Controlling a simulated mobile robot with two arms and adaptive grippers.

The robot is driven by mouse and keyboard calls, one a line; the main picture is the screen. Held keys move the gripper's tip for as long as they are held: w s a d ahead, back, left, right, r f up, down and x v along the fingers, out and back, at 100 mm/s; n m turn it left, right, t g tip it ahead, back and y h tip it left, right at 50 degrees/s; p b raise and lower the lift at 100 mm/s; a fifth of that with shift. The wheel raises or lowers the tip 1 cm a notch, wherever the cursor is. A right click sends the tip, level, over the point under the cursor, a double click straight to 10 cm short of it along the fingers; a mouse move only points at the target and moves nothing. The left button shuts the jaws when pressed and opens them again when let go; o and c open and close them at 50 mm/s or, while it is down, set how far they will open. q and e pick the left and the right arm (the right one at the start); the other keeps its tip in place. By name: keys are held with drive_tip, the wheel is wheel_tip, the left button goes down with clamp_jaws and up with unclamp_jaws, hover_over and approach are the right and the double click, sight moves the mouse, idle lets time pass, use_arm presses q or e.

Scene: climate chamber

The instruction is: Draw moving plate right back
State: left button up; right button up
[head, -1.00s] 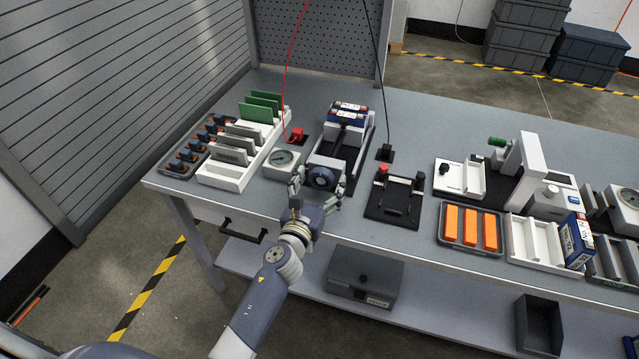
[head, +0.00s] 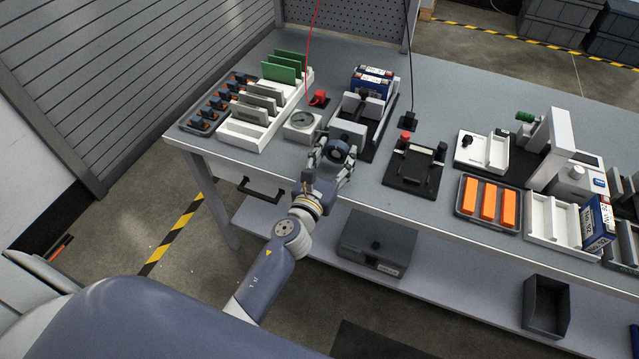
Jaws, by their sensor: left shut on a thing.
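A clamping fixture (head: 386,128) stands on the bench with a blue-and-white battery pack (head: 373,80) at its far end. The light moving plate (head: 362,106) is in the fixture, on the near side of the pack. A dark round handwheel (head: 340,151) is at the fixture's near end, in front of a pale end block (head: 350,131). My left gripper (head: 333,161) is shut on the handwheel, with one finger on either side. The gripper partly hides the wheel. Whether the plate touches the pack is too small to tell. My right gripper is not in view.
A black fixture (head: 412,187) with a red knob is to the right. A drawer handle (head: 262,190) projects below the bench's front edge.

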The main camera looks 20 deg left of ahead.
use_arm(q)
drive_tip(key=shift+s+a+f, duration=0.1)
drive_tip(key=shift+s, duration=2.3)
drive_tip(key=s+b, duration=0.1)
drive_tip(key=s, duration=0.3)
drive_tip(key=shift+s+f+b, duration=0.1)
drive_tip(key=shift+s+b, duration=0.3)
drive_tip(key=o, duration=1)
drive_tip(key=shift+o, duration=0.5)
drive_tip(key=shift+s+a+r, duration=0.1)
drive_tip(key=shift+s+r, duration=0.1)
drive_tip(key=shift+f, duration=0.1)
